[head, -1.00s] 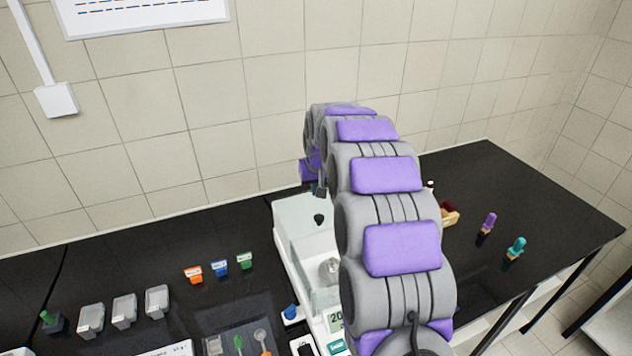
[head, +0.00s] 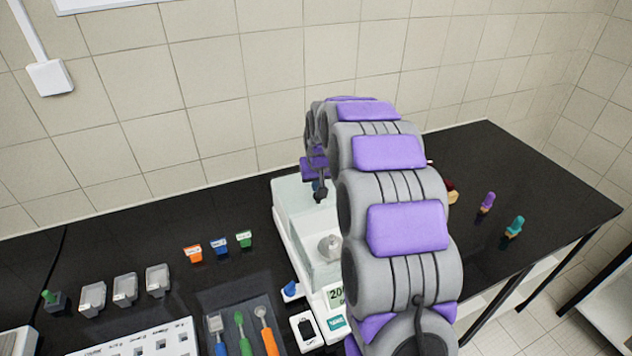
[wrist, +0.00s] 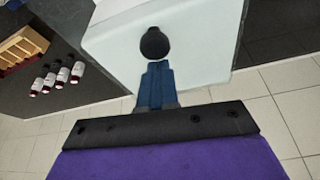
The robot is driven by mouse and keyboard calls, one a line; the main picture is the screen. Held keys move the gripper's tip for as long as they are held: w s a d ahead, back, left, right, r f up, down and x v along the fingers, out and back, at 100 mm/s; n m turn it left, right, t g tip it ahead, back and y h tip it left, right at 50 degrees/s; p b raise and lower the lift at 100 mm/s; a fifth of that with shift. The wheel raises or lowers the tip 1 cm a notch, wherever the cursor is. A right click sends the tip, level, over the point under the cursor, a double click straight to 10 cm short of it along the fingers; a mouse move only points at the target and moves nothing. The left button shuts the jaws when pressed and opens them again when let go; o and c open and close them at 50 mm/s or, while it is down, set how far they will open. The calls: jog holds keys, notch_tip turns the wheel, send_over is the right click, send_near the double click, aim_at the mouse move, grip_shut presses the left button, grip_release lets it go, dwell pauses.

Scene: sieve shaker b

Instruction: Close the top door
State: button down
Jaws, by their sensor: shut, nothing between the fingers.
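The balance (head: 322,262) stands on the black bench, with a glass chamber and a small display in front. Its pale top door (wrist: 200,40) carries a round black knob (wrist: 155,43). I cannot tell for sure how far the top door is open. My gripper (wrist: 157,66) is shut, with its blue fingers together and empty. Its tips are right at the knob, on the near side in the wrist view; whether they touch is unclear. In the head view my gripper (head: 319,190) is over the back of the balance, and my arm hides the balance's right side.
Orange, blue and green small boxes (head: 220,246) stand left of the balance. A dark tray of tools (head: 240,325) and a white rack lie at front left. A wooden rack (wrist: 20,48) and several small bottles (wrist: 58,78) lie to the other side.

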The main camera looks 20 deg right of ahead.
jog(key=shift+s, duration=0.1)
jog(key=s, duration=1.7)
jog(key=shift+a+f, duration=0.1)
jog(key=shift+f, duration=0.1)
